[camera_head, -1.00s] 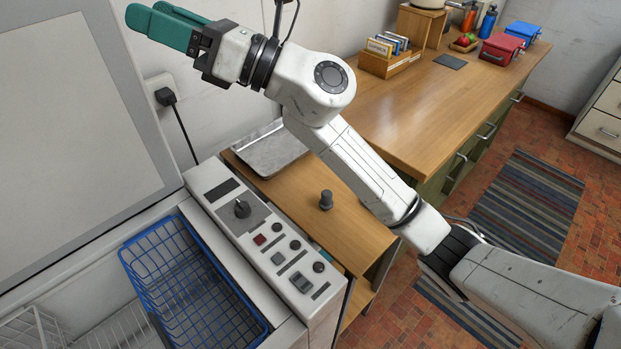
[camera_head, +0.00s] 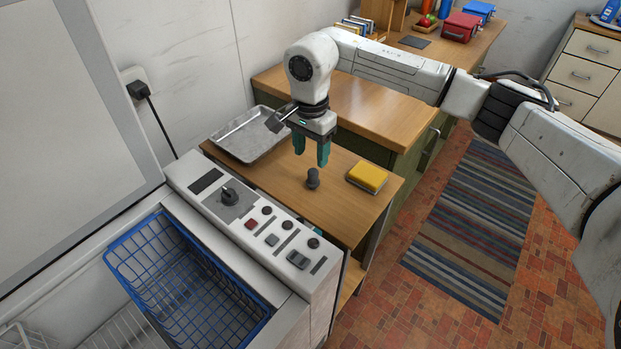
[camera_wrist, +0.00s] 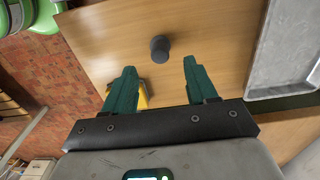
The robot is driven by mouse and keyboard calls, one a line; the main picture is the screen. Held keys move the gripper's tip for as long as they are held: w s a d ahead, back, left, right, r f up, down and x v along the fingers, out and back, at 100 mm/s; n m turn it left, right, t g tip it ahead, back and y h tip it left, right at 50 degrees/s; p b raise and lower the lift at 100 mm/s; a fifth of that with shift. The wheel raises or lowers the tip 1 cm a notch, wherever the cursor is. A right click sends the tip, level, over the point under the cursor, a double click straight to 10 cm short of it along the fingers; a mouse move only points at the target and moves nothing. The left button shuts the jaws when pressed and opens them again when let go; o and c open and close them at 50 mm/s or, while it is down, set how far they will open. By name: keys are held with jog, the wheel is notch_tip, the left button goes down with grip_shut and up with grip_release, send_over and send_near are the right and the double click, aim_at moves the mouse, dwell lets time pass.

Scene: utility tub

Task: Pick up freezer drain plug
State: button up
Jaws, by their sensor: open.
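The freezer drain plug (camera_head: 313,178) is a small dark grey knobbed piece standing upright on the small wooden table (camera_head: 278,187). In the wrist view the plug (camera_wrist: 159,47) shows ahead of the fingertips, roughly midway between them sideways. My gripper (camera_head: 311,160) points down with its green fingers apart, above and just behind the plug in the head view. In the wrist view my gripper (camera_wrist: 158,64) is open and empty. The fingers do not touch the plug.
A yellow sponge-like block (camera_head: 368,177) lies right of the plug. A metal tray (camera_head: 250,140) lies at the table's back left. The freezer's control panel (camera_head: 245,220) runs along the near left, beside a blue wire basket (camera_head: 188,285). A wooden counter (camera_head: 365,105) stands behind.

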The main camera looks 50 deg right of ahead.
aim_at(313, 171)
notch_tip(313, 171, down, 3)
jog(key=shift+r, duration=0.15)
jog(key=shift+d+f+p, duration=0.15)
jog(key=shift+f+p, duration=0.3)
jog(key=shift+f, duration=0.9)
jog(key=shift+d+f+p, duration=0.15)
jog(key=shift+f+p, duration=0.3)
jog(key=shift+f, duration=0.85)
grip_shut()
